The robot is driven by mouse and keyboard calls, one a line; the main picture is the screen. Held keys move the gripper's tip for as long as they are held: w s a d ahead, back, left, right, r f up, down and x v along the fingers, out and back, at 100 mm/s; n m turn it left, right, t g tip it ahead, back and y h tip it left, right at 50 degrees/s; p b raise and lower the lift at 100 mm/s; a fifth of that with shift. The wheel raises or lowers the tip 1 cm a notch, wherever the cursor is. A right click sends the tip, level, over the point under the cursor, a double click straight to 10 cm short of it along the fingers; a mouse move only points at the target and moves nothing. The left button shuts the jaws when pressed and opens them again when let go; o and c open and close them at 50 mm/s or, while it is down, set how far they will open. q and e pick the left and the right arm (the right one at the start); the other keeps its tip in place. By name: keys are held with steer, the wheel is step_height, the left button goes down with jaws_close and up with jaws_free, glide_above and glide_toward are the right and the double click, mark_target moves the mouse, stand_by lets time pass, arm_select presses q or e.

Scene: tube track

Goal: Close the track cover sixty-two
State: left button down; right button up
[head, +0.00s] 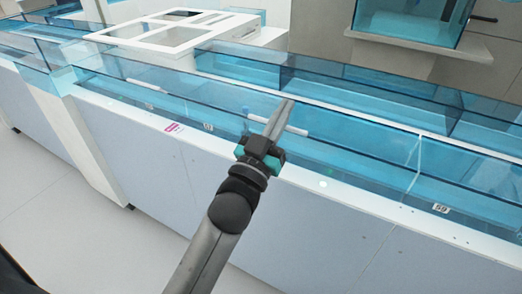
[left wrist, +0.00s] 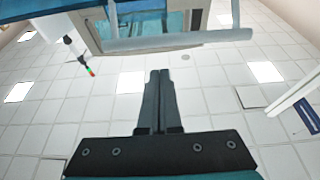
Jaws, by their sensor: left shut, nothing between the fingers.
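The tube track has a row of clear blue covers (head: 340,148) along its front. A small number plate (head: 208,127) sits on the front edge left of my gripper, but I cannot read it surely, so I cannot tell which cover is sixty-two. A white bar handle (head: 297,130) is on the cover by my gripper. My left gripper (head: 281,112) is shut and empty, its fingers overlapping the cover beside this handle; I cannot tell whether they touch. In the left wrist view the closed fingers (left wrist: 159,85) point towards a pale bar (left wrist: 180,41). My right gripper is not in view.
Another white handle (head: 147,85) lies further left. A second number plate (head: 440,208) is at the right. A white frame with openings (head: 170,37) and more blue-walled channels (head: 385,90) stand behind. A clear blue box (head: 410,22) is at the back right. Floor at front left is clear.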

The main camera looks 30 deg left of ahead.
arm_select(q)
steer(key=f+v, duration=0.1)
steer(key=v, duration=0.9)
step_height(320, 180, down, 32)
steer(key=s+d+g+p, duration=0.2)
steer(key=s+g+p, duration=0.15)
steer(key=g, duration=0.65)
steer(key=s+a+f+m+g+p, duration=0.1)
steer(key=s+a+f+g+p, duration=0.1)
steer(key=s+f+g, duration=0.3)
steer(key=s+a+f+m+g+y+p, duration=0.1)
steer(key=s+a+f+g, duration=0.4)
steer(key=s+f, duration=0.6)
steer(key=s, duration=0.7)
steer(key=shift+s+a+f+p, duration=0.2)
steer(key=shift+s+f+p, duration=0.15)
steer(key=shift+f+p, duration=0.05)
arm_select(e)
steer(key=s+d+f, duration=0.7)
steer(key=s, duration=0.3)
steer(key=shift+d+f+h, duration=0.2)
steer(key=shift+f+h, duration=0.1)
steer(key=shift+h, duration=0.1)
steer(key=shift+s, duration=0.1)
